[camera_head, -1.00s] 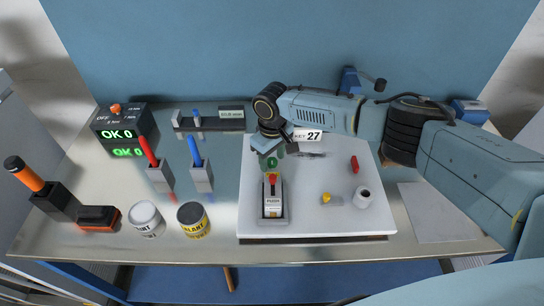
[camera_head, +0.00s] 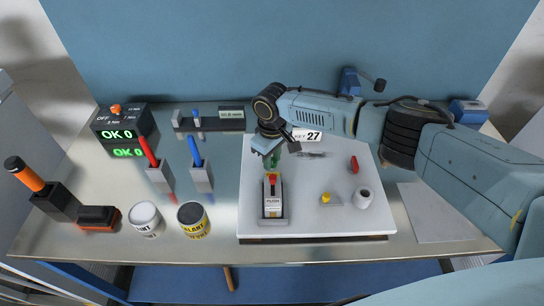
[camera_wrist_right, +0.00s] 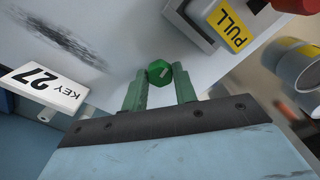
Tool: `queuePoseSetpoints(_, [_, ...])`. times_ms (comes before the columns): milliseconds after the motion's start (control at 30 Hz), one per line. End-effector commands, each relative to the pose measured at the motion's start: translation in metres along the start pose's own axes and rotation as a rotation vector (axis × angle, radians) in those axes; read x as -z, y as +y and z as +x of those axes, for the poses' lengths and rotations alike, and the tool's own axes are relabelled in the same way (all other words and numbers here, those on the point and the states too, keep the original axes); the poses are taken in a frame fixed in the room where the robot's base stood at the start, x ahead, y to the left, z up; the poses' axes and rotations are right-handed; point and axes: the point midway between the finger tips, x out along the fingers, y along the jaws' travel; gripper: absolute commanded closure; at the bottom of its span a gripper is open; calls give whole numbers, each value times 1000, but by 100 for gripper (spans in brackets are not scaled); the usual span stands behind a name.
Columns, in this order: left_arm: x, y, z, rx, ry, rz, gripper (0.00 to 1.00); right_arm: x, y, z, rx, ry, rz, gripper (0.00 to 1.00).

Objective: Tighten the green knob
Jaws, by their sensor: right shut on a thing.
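The green knob (camera_wrist_right: 159,73) sits between the green fingertips of my right gripper (camera_wrist_right: 160,88) in the right wrist view. It is a small faceted knob with a pale mark on its face. My right gripper (camera_head: 271,160) is shut on it, above the white board (camera_head: 310,222), pointing down. In the head view the gripper mostly hides the knob. My left gripper does not show in either view.
A KEY 27 tag (camera_wrist_right: 44,86), a white cylinder (camera_head: 363,198), a yellow piece (camera_head: 327,198) and a red piece (camera_head: 354,164) are on the board. Cans and tool holders stand left.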

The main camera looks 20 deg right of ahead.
Motion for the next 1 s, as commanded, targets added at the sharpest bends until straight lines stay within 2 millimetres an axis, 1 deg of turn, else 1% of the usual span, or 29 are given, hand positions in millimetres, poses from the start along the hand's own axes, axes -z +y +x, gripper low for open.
queuePoseSetpoints(267, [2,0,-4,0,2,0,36,0,-1,-1,2,2,-217,95])
queuePoseSetpoints(1000, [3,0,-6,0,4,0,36,1,0,-1,0,3,-921,95])
